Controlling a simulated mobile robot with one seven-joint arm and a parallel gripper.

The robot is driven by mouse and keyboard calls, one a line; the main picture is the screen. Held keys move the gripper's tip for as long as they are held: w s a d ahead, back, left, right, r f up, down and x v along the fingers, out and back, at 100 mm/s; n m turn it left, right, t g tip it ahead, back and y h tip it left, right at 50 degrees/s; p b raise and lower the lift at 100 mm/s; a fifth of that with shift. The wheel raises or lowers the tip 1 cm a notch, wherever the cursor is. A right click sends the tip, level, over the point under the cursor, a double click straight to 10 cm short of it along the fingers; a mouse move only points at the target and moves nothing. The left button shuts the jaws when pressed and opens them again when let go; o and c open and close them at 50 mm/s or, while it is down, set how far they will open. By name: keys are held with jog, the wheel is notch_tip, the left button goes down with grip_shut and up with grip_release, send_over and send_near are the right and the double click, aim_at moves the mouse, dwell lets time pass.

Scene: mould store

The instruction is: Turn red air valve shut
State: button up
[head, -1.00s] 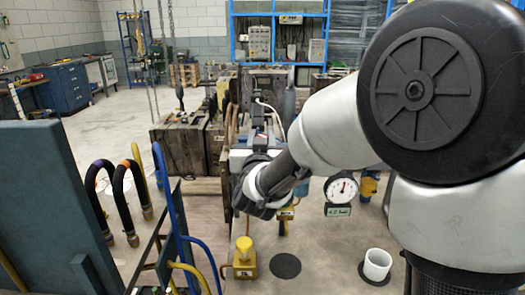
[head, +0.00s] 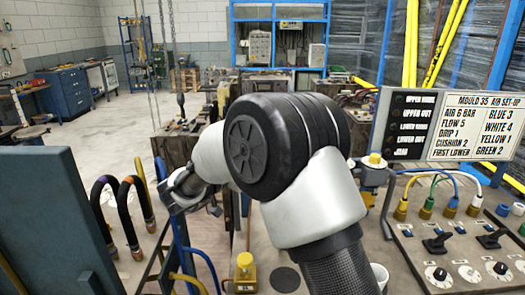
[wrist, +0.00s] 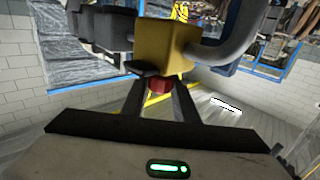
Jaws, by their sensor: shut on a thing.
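In the wrist view, the two dark fingers of my gripper (wrist: 160,92) close on a small red part, which I take to be the red air valve's handle (wrist: 159,85). It sits just below a yellow block (wrist: 165,47) with a grey curved pipe (wrist: 228,45) on its right. A dark flat part beside the red piece partly covers the view. In the head view my arm bends across the middle, and its far end is at the left. The red valve does not show there.
A control panel (head: 460,245) with knobs, levers and coloured hoses stands at the right under a set-up board (head: 480,125). A blue rail (head: 178,225) and black hoses (head: 128,215) are at the left. A yellow block (head: 246,272) stands on the bench.

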jog(key=shift+r, duration=0.2)
dwell(0.3)
jog(key=o, duration=1.1)
jog(key=shift+c, duration=0.2)
jog(key=shift+f, duration=0.1)
jog(key=v, duration=1.2)
jog(key=shift+w+p, duration=0.15)
jog(key=shift+p, duration=0.2)
